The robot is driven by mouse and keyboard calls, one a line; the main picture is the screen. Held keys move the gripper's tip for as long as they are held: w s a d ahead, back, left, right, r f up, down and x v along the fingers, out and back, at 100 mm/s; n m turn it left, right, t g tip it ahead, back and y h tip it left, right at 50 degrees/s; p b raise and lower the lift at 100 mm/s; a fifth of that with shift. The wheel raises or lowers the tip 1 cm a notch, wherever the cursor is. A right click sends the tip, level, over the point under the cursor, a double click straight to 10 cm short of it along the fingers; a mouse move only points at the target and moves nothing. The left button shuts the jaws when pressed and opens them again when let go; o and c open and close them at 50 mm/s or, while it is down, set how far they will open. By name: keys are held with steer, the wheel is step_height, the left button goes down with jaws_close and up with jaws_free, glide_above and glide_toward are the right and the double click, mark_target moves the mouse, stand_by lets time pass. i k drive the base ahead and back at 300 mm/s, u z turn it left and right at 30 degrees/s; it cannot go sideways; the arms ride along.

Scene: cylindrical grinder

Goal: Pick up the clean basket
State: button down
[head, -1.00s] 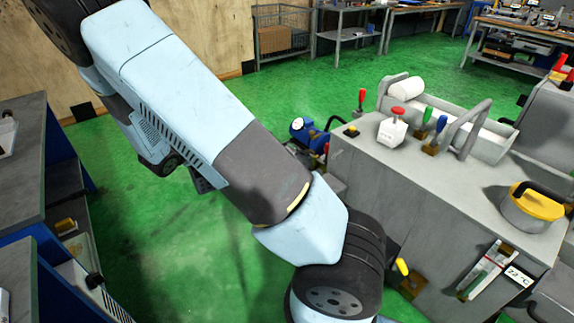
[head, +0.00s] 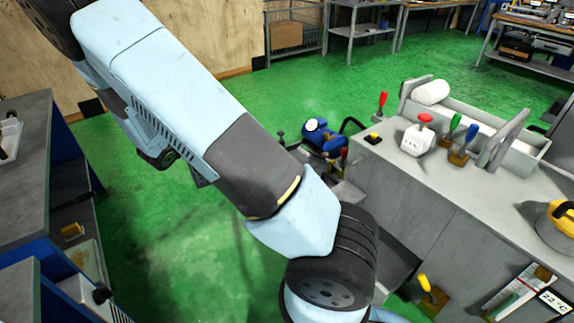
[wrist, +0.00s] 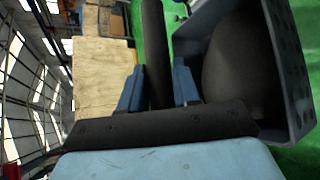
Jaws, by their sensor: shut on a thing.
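In the wrist view, my gripper (wrist: 158,82) has its two blue-grey fingers closed around a dark upright bar, which looks like the handle of the basket. The basket (wrist: 291,62), a dark grey container with a row of small holes along its side, fills the right of that view, beside the fingers. Its inside is dark, with a rounded dark shape that I cannot identify. In the head view my gripper and the basket are out of sight; only my arm shows.
The grey grinder (head: 440,185) with coloured levers stands right of my arm. A blue-sided bench (head: 40,190) stands at the left. A wire cage with a cardboard box (head: 287,36) and tables (head: 358,30) are at the back. Green floor (head: 240,95) between them is open.

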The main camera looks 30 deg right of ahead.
mark_target(328, 181)
steer(key=z, duration=0.05)
steer(key=i, duration=4.75)
steer(key=z, duration=0.1)
